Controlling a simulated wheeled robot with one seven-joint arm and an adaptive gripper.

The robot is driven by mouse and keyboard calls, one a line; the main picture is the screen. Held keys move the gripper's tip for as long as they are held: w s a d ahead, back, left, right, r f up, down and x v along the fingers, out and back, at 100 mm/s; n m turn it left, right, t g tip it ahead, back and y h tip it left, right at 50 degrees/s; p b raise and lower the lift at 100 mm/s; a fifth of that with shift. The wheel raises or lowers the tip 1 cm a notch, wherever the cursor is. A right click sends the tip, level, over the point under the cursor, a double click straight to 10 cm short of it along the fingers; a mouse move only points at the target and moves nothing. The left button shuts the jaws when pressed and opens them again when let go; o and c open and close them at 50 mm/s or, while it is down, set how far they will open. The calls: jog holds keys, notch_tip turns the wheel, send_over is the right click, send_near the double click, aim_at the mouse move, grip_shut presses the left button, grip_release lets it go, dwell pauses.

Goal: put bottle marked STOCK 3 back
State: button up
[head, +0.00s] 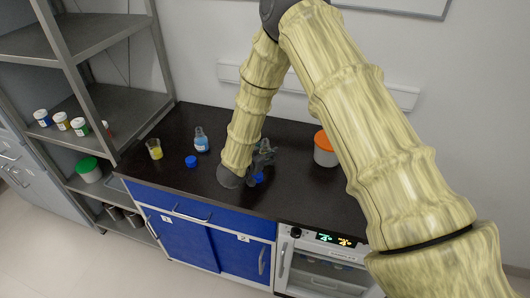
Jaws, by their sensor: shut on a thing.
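My gripper (264,157) is low over the dark counter, behind the end of my arm. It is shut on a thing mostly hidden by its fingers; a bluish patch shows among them. A blue piece (258,178) shows just below the fingers; I cannot tell whether it belongs to the held thing or lies on the counter. No STOCK 3 label is readable. A clear bottle with blue liquid (201,141) stands upright on the counter to the left, apart from the gripper. A blue cap (191,161) lies in front of it.
A beaker with yellow liquid (155,149) stands near the counter's left end. A white tub with an orange lid (325,150) stands right of my gripper. The grey shelf (133,108) at left holds several small jars (62,121) and a green-lidded tub (89,171). Counter (225,118) behind is clear.

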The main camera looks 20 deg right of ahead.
jog(key=shift+f, duration=0.1)
jog(key=o, duration=1.1)
jog(key=shift+o, duration=0.2)
jog(key=shift+r, duration=0.2)
jog(key=shift+s+a, duration=0.3)
jog(key=shift+a, duration=0.05)
jog(key=b+v, duration=0.4)
jog(key=v, duration=0.7)
jog(key=shift+s, duration=0.1)
jog(key=shift+r, duration=0.1)
